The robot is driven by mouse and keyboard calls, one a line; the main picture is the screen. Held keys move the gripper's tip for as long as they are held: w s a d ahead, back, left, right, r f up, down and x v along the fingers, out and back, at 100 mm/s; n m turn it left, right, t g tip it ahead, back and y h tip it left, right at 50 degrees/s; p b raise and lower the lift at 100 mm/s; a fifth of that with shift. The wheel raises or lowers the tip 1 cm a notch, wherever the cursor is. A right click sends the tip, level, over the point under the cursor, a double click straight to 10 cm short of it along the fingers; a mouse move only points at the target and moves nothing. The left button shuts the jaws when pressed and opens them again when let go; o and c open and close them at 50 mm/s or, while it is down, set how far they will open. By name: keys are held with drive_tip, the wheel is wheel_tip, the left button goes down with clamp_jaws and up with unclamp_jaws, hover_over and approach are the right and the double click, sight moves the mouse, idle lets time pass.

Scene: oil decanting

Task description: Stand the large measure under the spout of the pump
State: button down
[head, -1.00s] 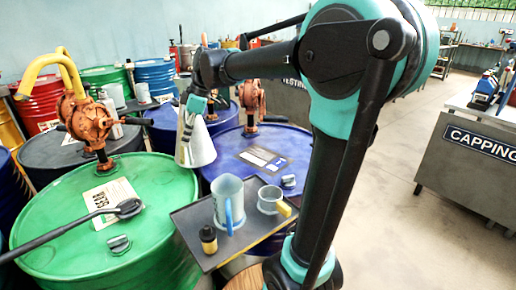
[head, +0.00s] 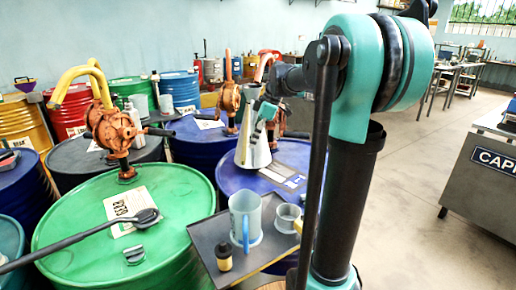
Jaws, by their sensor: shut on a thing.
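My gripper (head: 264,111) is shut on the upper part of a silvery cone-shaped vessel (head: 253,150), seemingly the large measure. It is upright, narrow at the top and wide at the base, over the near blue drum (head: 228,178). I cannot tell whether its base touches the drum top. An orange pump (head: 279,122) stands close behind it, partly hidden by it and my arm. Another orange pump (head: 115,130) with a yellow curved spout (head: 75,78) stands on the green drum (head: 75,215). A third orange pump (head: 229,99) stands farther back.
A dark tray (head: 208,238) in front holds a blue-handled measure (head: 245,217), a smaller yellow-handled cup (head: 288,217) and a small dark-capped jar (head: 224,257). A long black tool (head: 85,236) lies across the green drum. Open floor (head: 415,185) is at right.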

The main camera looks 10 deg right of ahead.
drive_tip(key=shift+w+d+f, duration=0.2)
drive_tip(key=shift+d+f, duration=0.3)
drive_tip(key=shift+f, duration=0.35)
drive_tip(key=shift+w+d+f, duration=0.15)
drive_tip(key=shift+d+f, duration=0.3)
drive_tip(key=shift+f, duration=0.55)
drive_tip(key=c, duration=1.6)
unclamp_jaws()
drive_tip(key=v, duration=1.2)
